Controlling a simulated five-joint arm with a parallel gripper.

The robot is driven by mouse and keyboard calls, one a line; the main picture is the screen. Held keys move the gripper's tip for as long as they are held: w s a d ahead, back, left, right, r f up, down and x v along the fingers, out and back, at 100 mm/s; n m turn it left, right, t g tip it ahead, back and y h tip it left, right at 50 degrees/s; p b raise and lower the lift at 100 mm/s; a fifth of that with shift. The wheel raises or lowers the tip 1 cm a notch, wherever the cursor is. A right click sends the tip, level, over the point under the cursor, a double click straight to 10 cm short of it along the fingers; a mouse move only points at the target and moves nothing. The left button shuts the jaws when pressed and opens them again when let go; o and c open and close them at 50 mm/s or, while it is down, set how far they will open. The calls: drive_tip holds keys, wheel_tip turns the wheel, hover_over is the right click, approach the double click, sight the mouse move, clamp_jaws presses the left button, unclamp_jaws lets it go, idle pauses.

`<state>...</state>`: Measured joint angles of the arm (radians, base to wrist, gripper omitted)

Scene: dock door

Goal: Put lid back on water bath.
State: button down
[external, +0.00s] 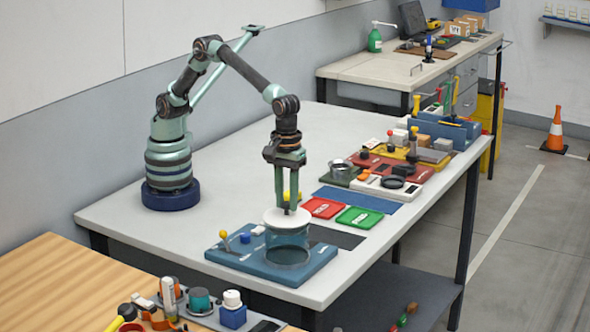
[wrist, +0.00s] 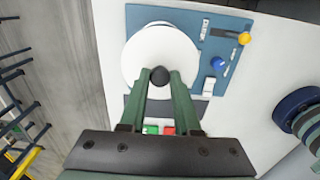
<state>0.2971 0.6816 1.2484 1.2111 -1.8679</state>
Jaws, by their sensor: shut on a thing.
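The lid (external: 274,217) is a white disc with a dark knob, lying roughly level. My gripper (external: 287,207) is shut on the lid's knob, pointing down. The water bath (external: 288,246) is a bluish see-through round vessel on a blue base plate (external: 232,262), below the lid. In the wrist view my gripper (wrist: 160,77) holds the knob, and the lid (wrist: 160,50) hides most of the vessel. I cannot tell whether the lid touches the rim.
The base plate carries a yellow-knobbed lever (external: 224,236) and a blue knob (external: 245,237). Red (external: 323,208) and green (external: 358,217) pads lie behind it. Several fixtures stand farther back. The table's middle is clear.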

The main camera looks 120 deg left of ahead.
drive_tip(key=shift+f, duration=0.1)
idle(0.7)
drive_tip(key=shift+c, duration=0.3)
unclamp_jaws()
drive_tip(key=shift+r, duration=3.5)
clamp_jaws()
drive_tip(key=shift+f, duration=0.65)
